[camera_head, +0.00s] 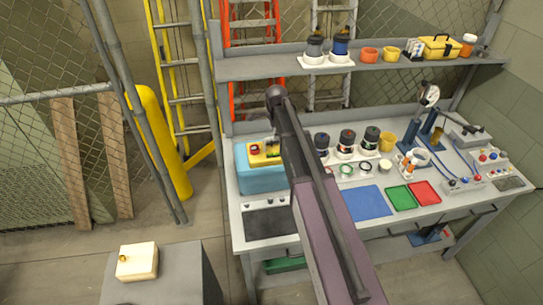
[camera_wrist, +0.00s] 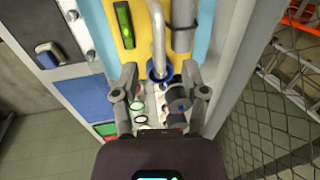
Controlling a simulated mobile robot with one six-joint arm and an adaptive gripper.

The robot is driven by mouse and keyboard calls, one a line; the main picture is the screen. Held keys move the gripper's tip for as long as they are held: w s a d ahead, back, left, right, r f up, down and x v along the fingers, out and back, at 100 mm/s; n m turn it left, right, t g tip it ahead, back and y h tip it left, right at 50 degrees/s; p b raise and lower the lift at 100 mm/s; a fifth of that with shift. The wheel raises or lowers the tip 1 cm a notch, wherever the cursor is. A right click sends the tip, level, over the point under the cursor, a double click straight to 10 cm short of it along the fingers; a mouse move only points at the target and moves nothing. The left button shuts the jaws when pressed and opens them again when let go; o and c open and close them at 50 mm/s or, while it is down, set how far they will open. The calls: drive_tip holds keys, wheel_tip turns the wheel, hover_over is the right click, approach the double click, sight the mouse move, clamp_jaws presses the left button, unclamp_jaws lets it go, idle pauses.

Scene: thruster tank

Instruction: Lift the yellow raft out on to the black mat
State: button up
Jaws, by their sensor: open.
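The yellow raft (camera_head: 265,152) floats in the blue water tank (camera_head: 258,178) at the left end of the bench. In the wrist view the raft (camera_wrist: 148,12) is at the top, with a green vial and a pale upright rod on it. The black mat (camera_head: 268,223) lies bare in front of the tank. My gripper (camera_wrist: 160,98) is open, its two fingers apart and empty. A blue ring (camera_wrist: 158,73) shows just beyond the fingertips. In the head view my arm hides the gripper and part of the bench behind it.
Dark-capped jars (camera_head: 346,143) stand on the bench right of my arm. Blue (camera_head: 370,202), green and red mats lie along the front. A shelf (camera_head: 270,68) runs above the back. A chain-link fence (camera_wrist: 265,120) is at the right in the wrist view.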

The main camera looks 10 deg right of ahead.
drive_tip(key=b, duration=0.4)
hover_over(272, 147)
drive_tip(key=s, duration=0.2)
drive_tip(key=shift+d+f, duration=0.15)
drive_tip(key=shift+f, duration=0.9)
drive_tip(key=shift+d+f, duration=0.1)
drive_tip(key=shift+f, duration=0.95)
drive_tip(key=shift+c, duration=0.2)
clamp_jaws()
